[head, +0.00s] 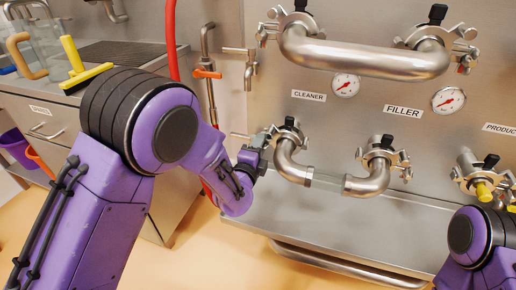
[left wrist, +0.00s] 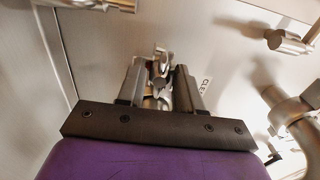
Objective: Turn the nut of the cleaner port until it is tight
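The cleaner port (head: 288,136) is the left lower pipe joint on the steel panel, with a clamp and a black knob around it. Its wing nut is at the clamp's left side, partly hidden by my left gripper (head: 257,150) in the head view. In the left wrist view the nut (left wrist: 160,72) shows between the fingertips of my left gripper (left wrist: 160,82), one finger on each side. I cannot tell whether the fingers press on it. My right arm shows at the lower right, but its gripper is not in view.
A glass-and-steel pipe bend (head: 327,182) links the cleaner and filler ports. A thick upper pipe (head: 365,58) runs above two gauges. A red hose (head: 171,45) and a small tap (head: 249,72) are left of the port. A steel ledge (head: 300,225) runs below.

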